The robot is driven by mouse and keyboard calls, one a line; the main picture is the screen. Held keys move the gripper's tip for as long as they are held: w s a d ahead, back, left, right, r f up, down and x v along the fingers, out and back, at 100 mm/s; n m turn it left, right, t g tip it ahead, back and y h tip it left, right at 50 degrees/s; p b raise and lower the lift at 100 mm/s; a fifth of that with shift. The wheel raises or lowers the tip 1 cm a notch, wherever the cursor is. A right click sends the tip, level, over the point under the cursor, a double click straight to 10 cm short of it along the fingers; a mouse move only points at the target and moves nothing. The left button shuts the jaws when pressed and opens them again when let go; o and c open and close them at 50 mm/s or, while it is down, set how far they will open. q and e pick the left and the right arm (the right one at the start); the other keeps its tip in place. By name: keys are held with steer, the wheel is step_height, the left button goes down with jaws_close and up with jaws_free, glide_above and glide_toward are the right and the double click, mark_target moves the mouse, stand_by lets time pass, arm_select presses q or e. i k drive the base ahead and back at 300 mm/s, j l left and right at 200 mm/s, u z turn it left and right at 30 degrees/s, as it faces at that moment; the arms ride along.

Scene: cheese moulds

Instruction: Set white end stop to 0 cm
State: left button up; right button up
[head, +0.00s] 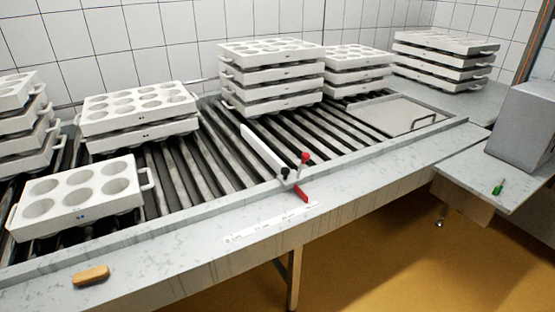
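The white end stop (262,149) is a long white bar lying slantwise over the rollers in the middle of the head view. At its near end, on the front rail, are a black clamp part (285,173), a red knob (305,157) and a red pointer or lever (301,193). A pale scale strip (270,225) lies on the front ledge. The red piece is near the strip's right end; the figures are too small to read surely. Neither of my grippers is in view.
White mould trays stand stacked on the roller conveyor (180,165), with one single tray (82,197) at left. A wooden block (91,275) lies on the front ledge. A grey plate with a handle (392,113) is at right. A green-handled item (498,188) lies on the side table.

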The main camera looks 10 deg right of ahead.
mark_target(287, 177)
steer(key=i+l+u, duration=0.15)
steer(key=l+u, duration=0.2)
steer(key=l, duration=0.45)
steer(key=l+u, duration=0.3)
steer(key=l, duration=0.45)
